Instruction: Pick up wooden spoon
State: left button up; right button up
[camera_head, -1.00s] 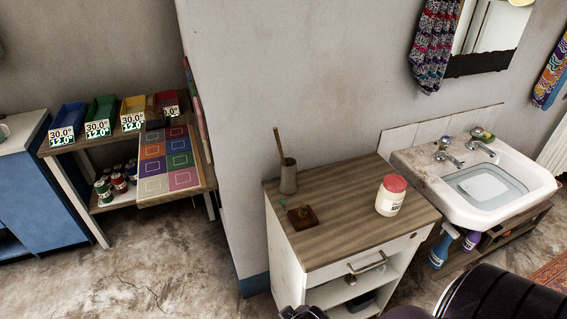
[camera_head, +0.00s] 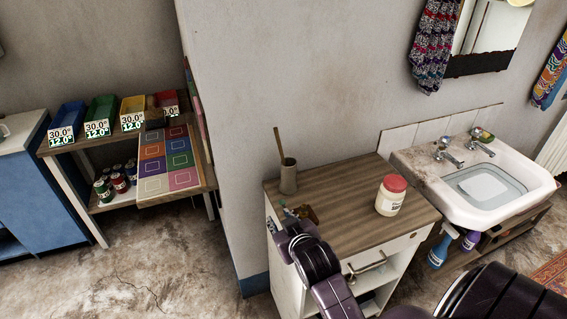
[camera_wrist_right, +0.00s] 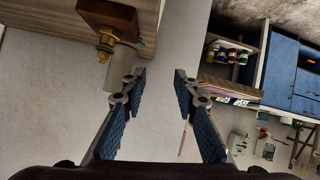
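The wooden spoon (camera_head: 278,145) stands handle-up, tilted, in a grey-beige cup (camera_head: 288,178) at the back left of the wooden-topped cabinet (camera_head: 345,190). My right gripper (camera_head: 289,215) is at the cabinet's front left corner, in front of the cup and apart from the spoon. In the right wrist view my right gripper (camera_wrist_right: 160,84) has its two blue-padded fingers spread with nothing between them. The cup (camera_wrist_right: 120,72) shows there just beyond the left finger. I cannot make out the spoon clearly in that view. My left gripper is not in view.
A brown wooden block (camera_head: 308,213) with a brass part sits close beside my right gripper. A white jar with a red lid (camera_head: 391,195) stands at the cabinet's right. The wall is close behind the cup. A sink (camera_head: 475,180) is at right, shelves with bins (camera_head: 103,112) at left.

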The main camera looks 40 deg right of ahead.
aim_at(279, 144)
jog(key=shift+w+d+r+m+t+h+p, duration=0.4)
jog(key=shift+w+d+r+t+h, duration=0.35)
jog(key=shift+w+d+r, duration=1.6)
jog(key=shift+w+d+r+m+t+h+p, duration=0.25)
jog(key=shift+w+d+r+t+h+p, duration=0.8)
jog(key=shift+w, duration=2.15)
jog(key=shift+w+d+r+m+t+h+b, duration=0.2)
jog(key=shift+w+d+r+m+t, duration=0.3)
jog(key=shift+w+d+r, duration=2)
jog(key=shift+w+a+f, duration=0.2)
jog(key=shift+w+a, duration=0.1)
jog(key=shift+a, duration=0.2)
grip_shut()
